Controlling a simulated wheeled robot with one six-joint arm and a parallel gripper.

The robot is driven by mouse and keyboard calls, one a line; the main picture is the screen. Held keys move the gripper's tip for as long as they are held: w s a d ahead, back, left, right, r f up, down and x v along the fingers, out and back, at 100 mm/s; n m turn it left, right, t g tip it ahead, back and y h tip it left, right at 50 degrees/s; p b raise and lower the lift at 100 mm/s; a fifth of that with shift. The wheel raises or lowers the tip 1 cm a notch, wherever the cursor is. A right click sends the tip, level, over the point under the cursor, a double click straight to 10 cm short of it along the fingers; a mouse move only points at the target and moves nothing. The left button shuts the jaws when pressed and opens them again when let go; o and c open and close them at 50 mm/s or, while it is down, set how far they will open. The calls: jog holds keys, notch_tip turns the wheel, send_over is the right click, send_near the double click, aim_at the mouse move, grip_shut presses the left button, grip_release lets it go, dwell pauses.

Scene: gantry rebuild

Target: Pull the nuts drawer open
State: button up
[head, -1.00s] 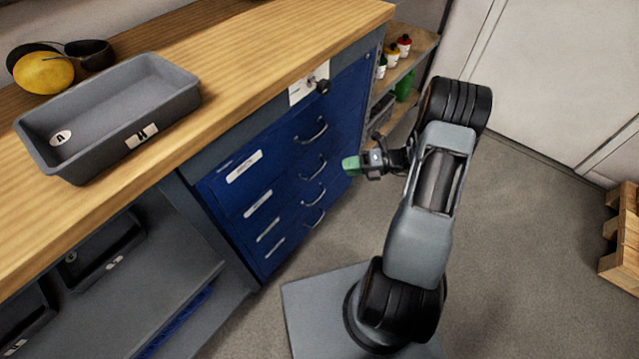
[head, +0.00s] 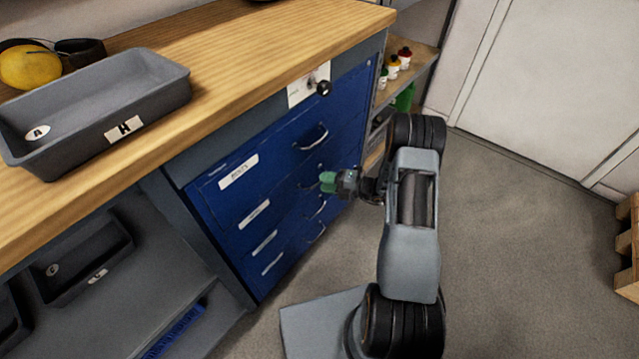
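A blue drawer cabinet (head: 345,135) stands under the workbench, with several shut drawers. Each has a curved metal handle and a white label. The top label (head: 238,171) is too blurred to read surely, and the lower ones, such as the second (head: 255,214), cannot be read, so I cannot tell which is the nuts drawer. My gripper (head: 327,183) points left at the cabinet front, beside the second handle from the top (head: 307,186). Its two green fingertips show one above the other with a small gap. It looks open and empty; contact with the handle cannot be seen.
A grey bin (head: 95,110) marked H stands on the wooden worktop (head: 250,50). A yellow object (head: 28,68) is behind it. A lock knob (head: 323,88) sticks out above the drawers. Shelves with bottles (head: 404,56) stand beyond.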

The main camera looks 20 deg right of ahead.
jog(key=shift+x, duration=1.4)
jog(key=shift+c, duration=0.2)
grip_shut()
